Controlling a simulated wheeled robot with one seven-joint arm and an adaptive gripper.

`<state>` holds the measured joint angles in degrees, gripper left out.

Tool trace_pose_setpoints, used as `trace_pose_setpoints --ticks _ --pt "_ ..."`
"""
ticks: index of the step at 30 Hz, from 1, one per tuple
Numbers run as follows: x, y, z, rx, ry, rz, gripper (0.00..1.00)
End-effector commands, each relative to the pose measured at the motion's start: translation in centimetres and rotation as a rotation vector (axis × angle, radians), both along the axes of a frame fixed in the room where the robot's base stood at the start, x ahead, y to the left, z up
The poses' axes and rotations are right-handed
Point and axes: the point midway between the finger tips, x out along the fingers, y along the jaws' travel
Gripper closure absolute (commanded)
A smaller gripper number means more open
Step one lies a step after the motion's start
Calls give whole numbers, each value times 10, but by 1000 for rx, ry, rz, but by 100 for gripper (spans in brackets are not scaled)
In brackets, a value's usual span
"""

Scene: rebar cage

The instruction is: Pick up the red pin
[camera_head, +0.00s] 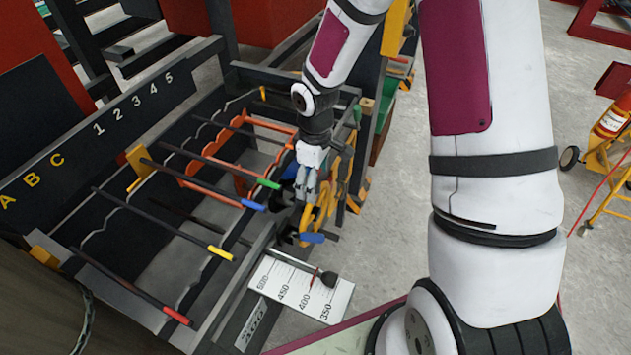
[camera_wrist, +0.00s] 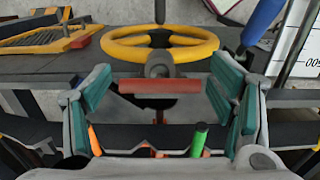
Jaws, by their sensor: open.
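My gripper (camera_head: 306,186) hangs over the right end of the rack, beside a yellow wheel. In the wrist view its two teal-padded fingers (camera_wrist: 160,84) are apart. In the head view I cannot make this bar out behind my gripper. A small thin red piece (camera_head: 314,276) shows over the white scale board; I cannot tell what it is.
The yellow wheel (camera_wrist: 117,42) stands just beyond the fingers. Dark rods with coloured ends cross the rack (camera_head: 128,102); a green end (camera_wrist: 199,139) and an orange end (camera_wrist: 94,139) show below the bar. The white scale board (camera_head: 275,276) lies at the front.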

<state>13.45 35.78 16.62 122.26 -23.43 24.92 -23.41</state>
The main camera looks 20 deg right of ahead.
Motion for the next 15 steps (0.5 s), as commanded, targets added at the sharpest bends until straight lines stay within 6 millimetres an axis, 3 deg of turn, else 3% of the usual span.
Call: trace_pose_setpoints --ticks 6,13,15 --pt "0 0 0 0 0 0 26" --pt "0 0 0 0 0 0 78" --pt "0 0 0 0 0 0 78"
